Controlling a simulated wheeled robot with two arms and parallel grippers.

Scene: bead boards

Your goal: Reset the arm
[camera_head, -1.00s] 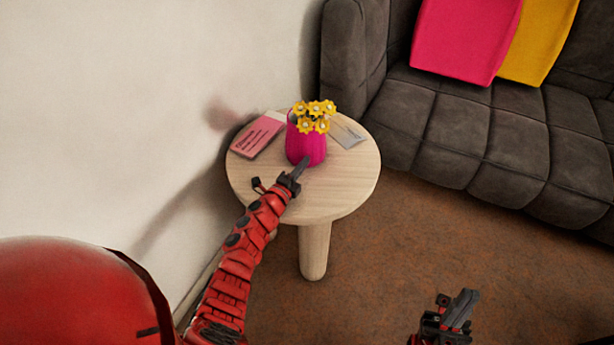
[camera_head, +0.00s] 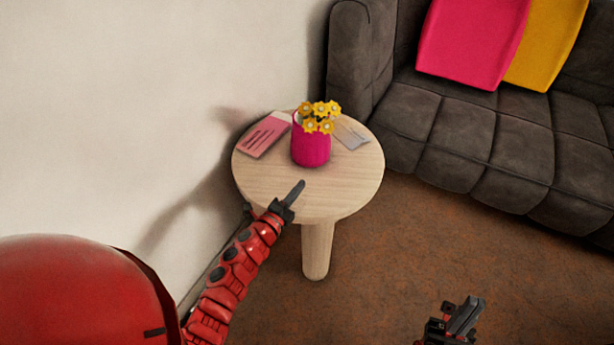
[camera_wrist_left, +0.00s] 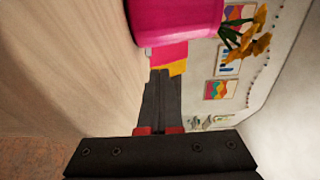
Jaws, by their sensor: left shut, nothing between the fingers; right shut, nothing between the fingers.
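My left gripper (camera_head: 293,194) is over the near edge of the round wooden table, shut and empty. It points toward the pink vase but is apart from it. In the left wrist view its dark fingers (camera_wrist_left: 161,100) lie together with nothing between them. My right gripper (camera_head: 467,314) is low at the bottom right, over the brown floor, shut and empty.
The pink vase (camera_head: 311,150) with yellow flowers (camera_head: 320,110) stands upright on the round table (camera_head: 345,190). A pink booklet (camera_head: 265,138) and a grey card (camera_head: 351,136) lie beside it. A wall is at left, a dark sofa (camera_head: 470,130) at right. Floor (camera_head: 400,260) between is clear.

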